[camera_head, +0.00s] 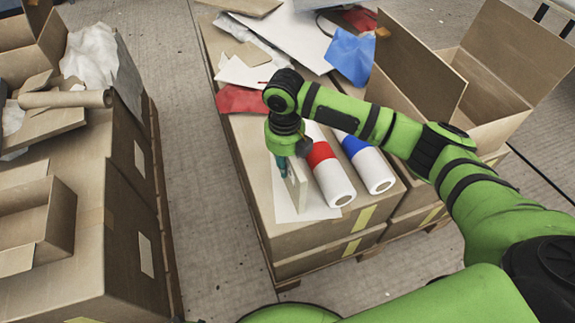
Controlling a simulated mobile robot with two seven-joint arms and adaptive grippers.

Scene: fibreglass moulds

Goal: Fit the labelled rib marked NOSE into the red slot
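A pale, flat rib-like panel (297,187) stands on edge, slightly tilted, over a white sheet (284,207) on the middle cardboard box. I can read no NOSE label on it. My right gripper (283,163) points down at the panel's upper left edge and seems to touch it. Its fingers are small and partly hidden, so their closing is unclear. Just right of the panel lies a white cylinder with a red band (320,154); beside it lies one with a blue band (353,144). I cannot make out a red slot. My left gripper is not in view.
Red cloth (240,99), blue cloth (350,57) and white sheets lie at the back of the middle box (250,150). Open cartons (500,72) stand at the right. Stacked boxes with a cardboard tube (66,99) fill the left. Bare floor (205,180) separates the stacks.

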